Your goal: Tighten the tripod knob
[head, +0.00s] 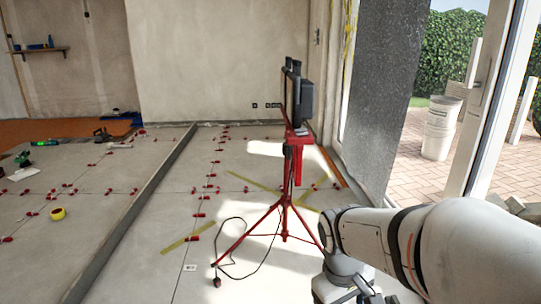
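A red tripod (285,213) stands upright with spread legs on the tiled floor, right of the picture's middle. A dark work light (305,101) sits on its red top. The tripod knob is too small to make out. My white arm reaches in from the lower right, in front of the tripod's right leg. My gripper cannot be seen, so its state does not show.
A black cable (229,265) lies looped by the tripod's left leg. Several red levelling clips (199,215) stick up along the tile joints. A metal strip (140,205) divides the floor. A white bucket (440,128) stands outside the open door.

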